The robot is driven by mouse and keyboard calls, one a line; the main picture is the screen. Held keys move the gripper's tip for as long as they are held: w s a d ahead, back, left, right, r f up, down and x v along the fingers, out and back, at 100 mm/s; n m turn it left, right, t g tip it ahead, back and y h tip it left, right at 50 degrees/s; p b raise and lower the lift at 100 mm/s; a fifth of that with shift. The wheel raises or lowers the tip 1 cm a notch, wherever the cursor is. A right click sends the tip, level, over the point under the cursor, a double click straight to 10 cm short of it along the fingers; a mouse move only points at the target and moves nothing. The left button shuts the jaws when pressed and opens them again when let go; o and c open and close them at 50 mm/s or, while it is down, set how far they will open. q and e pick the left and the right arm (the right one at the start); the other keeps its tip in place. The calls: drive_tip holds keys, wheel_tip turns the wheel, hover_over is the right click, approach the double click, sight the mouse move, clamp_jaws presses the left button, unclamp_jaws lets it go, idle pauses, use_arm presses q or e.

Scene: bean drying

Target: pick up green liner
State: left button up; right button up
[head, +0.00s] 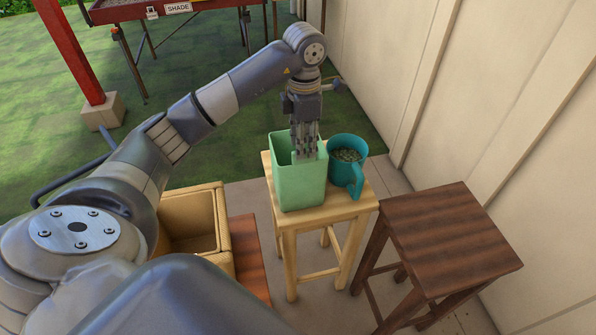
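The green liner (300,186) is a tall, open-topped, light green square bin. It stands upright on a pale wooden stool (343,209). My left gripper (305,152) points down at the liner's mouth, its fingers overlapping the back right part of the rim. I cannot tell whether the fingers are closed on the wall or only beside it. The fingertips are small and partly lost against the liner. My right gripper is not in view.
A dark wooden stool (451,236) is at right, and a wooden box (222,208) at left. A pale wall (480,110) runs along the right. A red-framed rack (130,12) stands behind on grass.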

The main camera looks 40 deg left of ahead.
sight(298, 166)
use_arm(q)
wheel_tip(298, 166, down, 3)
drive_tip(key=shift+d+f+p, duration=0.1)
drive_tip(key=shift+p, duration=0.45)
drive_tip(key=shift+f, duration=0.15)
drive_tip(key=shift+c, duration=0.8)
clamp_jaws()
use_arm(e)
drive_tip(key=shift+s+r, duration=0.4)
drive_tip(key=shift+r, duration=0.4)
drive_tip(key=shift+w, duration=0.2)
